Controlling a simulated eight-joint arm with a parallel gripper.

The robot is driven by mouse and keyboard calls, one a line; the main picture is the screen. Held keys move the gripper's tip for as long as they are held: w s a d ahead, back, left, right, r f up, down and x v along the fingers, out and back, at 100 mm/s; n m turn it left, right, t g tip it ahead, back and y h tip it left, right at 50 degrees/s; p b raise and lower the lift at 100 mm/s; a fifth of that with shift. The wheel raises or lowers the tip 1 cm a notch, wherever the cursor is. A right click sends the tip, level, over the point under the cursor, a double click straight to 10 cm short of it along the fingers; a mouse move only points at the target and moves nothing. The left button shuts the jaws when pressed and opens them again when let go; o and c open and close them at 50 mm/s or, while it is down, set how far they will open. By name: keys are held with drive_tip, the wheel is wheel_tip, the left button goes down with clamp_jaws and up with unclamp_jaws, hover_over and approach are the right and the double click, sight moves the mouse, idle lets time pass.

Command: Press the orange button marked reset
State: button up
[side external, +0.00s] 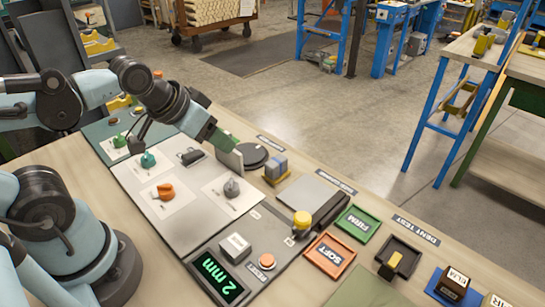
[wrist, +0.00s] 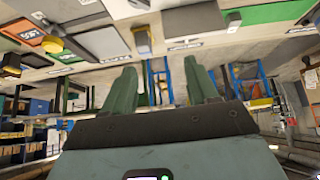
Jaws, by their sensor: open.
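The orange button (side external: 267,260) is a small round cap on the grey panel, to the right of the green "2 mm" display (side external: 217,277) in the side external view. A small label beside it is too small to read surely. My gripper (side external: 226,146) is open and empty, above the far part of the panel near the black round disc, well apart from the button. Its two green fingers are spread in the wrist view (wrist: 162,88).
Orange (side external: 165,191), grey (side external: 232,188) and teal (side external: 148,159) knobs are on white plates. A grey-yellow block (side external: 276,169) stands near my gripper.

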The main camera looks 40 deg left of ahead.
clamp_jaws()
idle(1.5)
